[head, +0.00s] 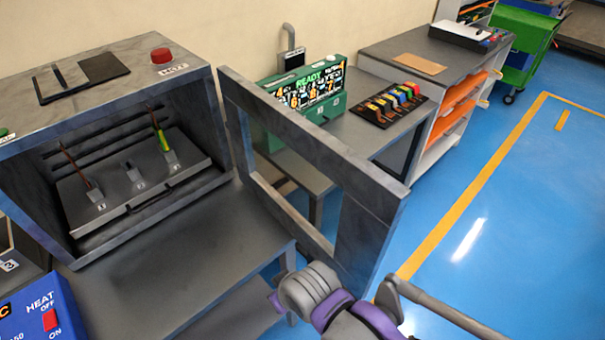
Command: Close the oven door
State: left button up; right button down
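The oven (125,65) is a dark grey box on the left of the head view, and its front opening is uncovered. The oven door (372,205) is a thick grey frame around a large window. It stands wide open, swung out from the right side of the oven opening. A grey and purple part of my arm (325,295) comes in from the bottom edge, close to the door's lower outer part. I cannot tell whether it touches the door. No gripper fingers can be made out, and my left arm does not show.
Inside the oven is a rack (130,180) with several numbered slots and upright rods. The grey tabletop (180,265) before the opening is clear. A blue heat switch box (40,315) sits at bottom left. Behind the door are a green display unit (315,90) and a rack of coloured pieces (390,104).

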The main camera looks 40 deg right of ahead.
aim_at(373, 205)
jog(key=k+l+z, duration=0.1)
jog(key=k+l, duration=0.15)
jog(key=l, duration=0.15)
jog(key=k+l+z, duration=0.1)
jog(key=l, duration=0.3)
jog(key=i+l+u, duration=0.25)
jog(key=l, duration=0.25)
jog(key=l+u, duration=0.3)
jog(key=l, duration=0.2)
jog(key=l+u, duration=0.25)
jog(key=l, duration=0.25)
